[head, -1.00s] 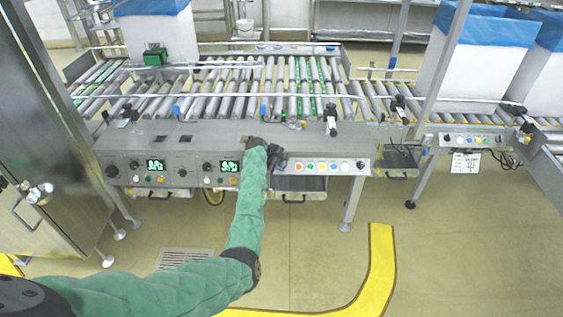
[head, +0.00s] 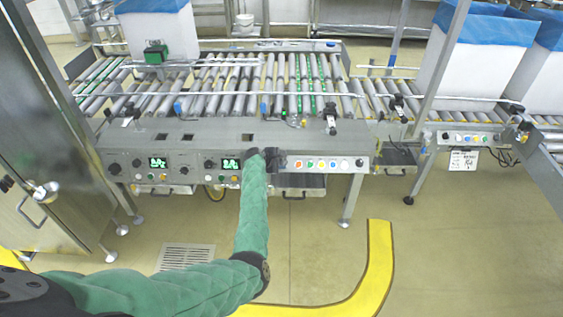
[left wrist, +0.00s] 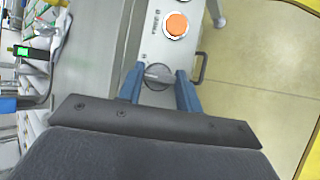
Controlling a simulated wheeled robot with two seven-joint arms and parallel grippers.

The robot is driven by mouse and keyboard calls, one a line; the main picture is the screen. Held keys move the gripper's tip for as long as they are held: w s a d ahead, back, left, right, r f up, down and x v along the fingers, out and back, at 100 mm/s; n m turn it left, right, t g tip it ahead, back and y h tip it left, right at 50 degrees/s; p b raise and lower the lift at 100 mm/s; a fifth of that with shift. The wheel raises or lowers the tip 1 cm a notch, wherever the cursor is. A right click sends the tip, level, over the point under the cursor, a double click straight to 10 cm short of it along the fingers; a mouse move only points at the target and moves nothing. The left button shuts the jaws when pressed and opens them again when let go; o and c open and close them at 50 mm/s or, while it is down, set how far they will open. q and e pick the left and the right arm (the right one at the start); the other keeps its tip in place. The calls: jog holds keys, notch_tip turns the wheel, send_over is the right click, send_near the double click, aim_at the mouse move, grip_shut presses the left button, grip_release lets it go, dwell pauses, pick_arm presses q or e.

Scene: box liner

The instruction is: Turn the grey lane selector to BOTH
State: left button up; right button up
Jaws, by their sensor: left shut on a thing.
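My left gripper (head: 276,160) is at the front face of the grey conveyor control panel (head: 232,143), just left of a row of coloured buttons. In the left wrist view, its two blue fingers (left wrist: 160,88) stand on either side of a round grey selector knob (left wrist: 158,75) and are shut on it. The knob's grip bar lies roughly across the picture, from finger to finger. The position marks around it are too small or hidden to read. In the head view my gripper and green-sleeved arm hide the selector. My right gripper is not in view.
An orange button (left wrist: 176,25) sits beside the selector. Two green displays (head: 158,162) and dark knobs (head: 115,168) are on the panel's left part. A steel cabinet (head: 45,150) stands left; the floor in front is open.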

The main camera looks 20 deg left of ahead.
pick_arm(q)
jog(key=o, duration=0.9)
jog(key=shift+o, duration=0.4)
jog(key=shift+r, duration=0.1)
jog(key=shift+a, duration=0.1)
